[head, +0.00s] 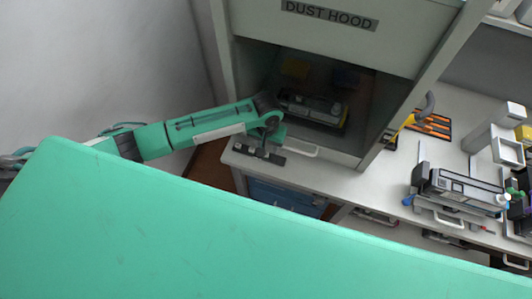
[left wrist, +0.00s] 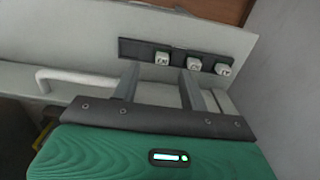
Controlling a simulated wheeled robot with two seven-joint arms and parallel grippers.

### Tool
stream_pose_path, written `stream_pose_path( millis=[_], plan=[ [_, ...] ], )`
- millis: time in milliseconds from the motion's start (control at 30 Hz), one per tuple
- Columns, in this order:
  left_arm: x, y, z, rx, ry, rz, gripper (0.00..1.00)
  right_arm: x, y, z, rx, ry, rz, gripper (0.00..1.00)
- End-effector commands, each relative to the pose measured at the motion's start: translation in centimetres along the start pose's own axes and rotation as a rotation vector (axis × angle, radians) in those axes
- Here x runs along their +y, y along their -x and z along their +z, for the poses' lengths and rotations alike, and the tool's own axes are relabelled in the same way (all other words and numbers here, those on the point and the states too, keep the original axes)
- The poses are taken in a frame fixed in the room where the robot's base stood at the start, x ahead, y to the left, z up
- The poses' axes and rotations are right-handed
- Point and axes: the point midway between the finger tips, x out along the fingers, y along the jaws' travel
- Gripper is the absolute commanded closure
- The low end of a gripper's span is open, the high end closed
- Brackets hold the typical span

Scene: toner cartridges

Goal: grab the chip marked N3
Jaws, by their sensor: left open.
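A dark strip (left wrist: 140,49) holds three small pale chips: a left chip (left wrist: 162,58), a middle chip (left wrist: 194,64) and a right chip (left wrist: 222,69). Each has dark marks on its face, too small for me to read surely, so I cannot tell which is N3. In the head view the strip (head: 260,151) lies on the counter's front edge below the dust hood. My left gripper (head: 268,126) is above it. In the left wrist view its fingers (left wrist: 159,72) are apart and empty, pointing at the strip near the left and middle chips. My right gripper is not in view.
A toner cartridge (head: 312,109) sits inside the dust hood (head: 330,17). A white handle (left wrist: 75,77) is left of the fingers. Another cartridge (head: 460,190) stands on the right of the counter, near an orange-and-black tool mat (head: 433,123).

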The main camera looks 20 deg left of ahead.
Motion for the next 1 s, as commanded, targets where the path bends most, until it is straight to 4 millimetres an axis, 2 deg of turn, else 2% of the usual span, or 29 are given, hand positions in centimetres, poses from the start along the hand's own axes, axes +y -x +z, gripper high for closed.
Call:
stream_pose_path(
  millis=[233, 400, 733, 767, 967, 1000],
  plan=[
    [-0.4, -2.2, -0.3, -0.002, 0.002, -0.003, 0.56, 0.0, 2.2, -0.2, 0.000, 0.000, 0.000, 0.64],
    [-0.3, -4.3, -0.3, -0.002, 0.000, -0.002, 0.56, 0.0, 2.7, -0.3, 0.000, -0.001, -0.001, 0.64],
    [-0.4, -5.0, -0.3, 0.000, 0.001, -0.001, 0.56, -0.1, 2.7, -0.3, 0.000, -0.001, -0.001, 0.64],
    [-0.4, -5.0, -0.3, 0.000, 0.001, -0.001, 0.60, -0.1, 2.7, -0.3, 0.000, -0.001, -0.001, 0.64],
    [-0.4, -5.0, -0.3, 0.000, 0.001, -0.001, 1.00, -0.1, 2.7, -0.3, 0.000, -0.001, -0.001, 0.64],
    [-0.4, -5.0, -0.3, 0.000, 0.001, -0.001, 1.00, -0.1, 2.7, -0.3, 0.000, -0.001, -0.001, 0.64]
  ],
)
